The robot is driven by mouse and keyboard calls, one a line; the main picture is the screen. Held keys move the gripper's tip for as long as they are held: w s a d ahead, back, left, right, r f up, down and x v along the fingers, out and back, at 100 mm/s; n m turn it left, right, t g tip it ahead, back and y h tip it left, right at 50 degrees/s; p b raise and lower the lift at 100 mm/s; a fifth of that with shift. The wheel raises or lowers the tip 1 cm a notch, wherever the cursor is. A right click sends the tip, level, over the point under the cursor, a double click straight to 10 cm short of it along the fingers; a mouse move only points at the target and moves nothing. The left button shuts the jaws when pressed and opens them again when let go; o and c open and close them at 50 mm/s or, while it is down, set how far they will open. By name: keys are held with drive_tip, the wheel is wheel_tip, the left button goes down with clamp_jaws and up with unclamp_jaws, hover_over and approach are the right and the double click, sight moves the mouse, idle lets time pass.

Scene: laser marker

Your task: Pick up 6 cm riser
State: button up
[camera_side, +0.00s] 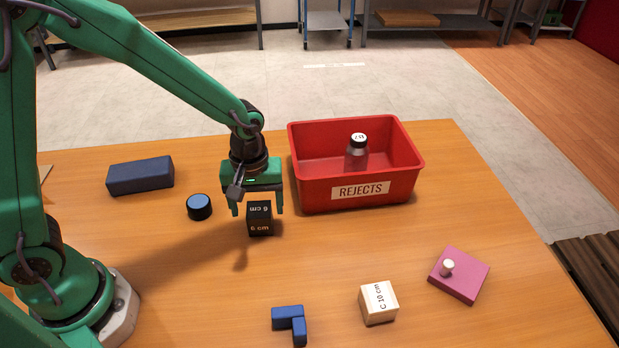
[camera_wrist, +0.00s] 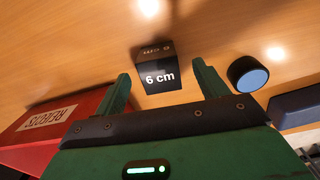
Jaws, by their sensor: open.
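The 6 cm riser (camera_side: 260,219) is a black block with white "6 cm" lettering, standing on the wooden table in the side view. It also shows in the wrist view (camera_wrist: 158,72), near the top middle, just beyond the fingertips. My gripper (camera_side: 257,208) is green and is above and around the riser's upper part in the side view, with a finger to either side. In the wrist view my gripper (camera_wrist: 161,78) is open, its two fingers apart with the riser between and slightly ahead of them. I cannot tell whether a finger touches it.
A black-and-blue cylinder (camera_side: 199,207) and blue block (camera_side: 140,176) lie left. In front are a blue L-piece (camera_side: 290,319), 10 cm block (camera_side: 378,303) and pink knobbed plate (camera_side: 459,276).

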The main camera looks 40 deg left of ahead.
sight(259, 211)
drive_tip(key=shift+w+f, duration=0.1)
drive_tip(key=shift+f, duration=2.4)
drive_tip(key=c, duration=1.4)
drive_tip(key=shift+r, duration=0.2)
drive_tip(key=shift+r, duration=0.85)
wheel_tip(259, 211, up, 2)
drive_tip(key=shift+r, duration=0.1)
drive_tip(key=s+d+r, duration=0.4)
drive_tip(key=s+d, duration=0.1)
drive_tip(key=s+d+r, duration=0.2)
drive_tip(key=s+d, duration=0.1)
drive_tip(key=shift+s+r, duration=0.25)
drive_tip(key=shift+r, duration=0.15)
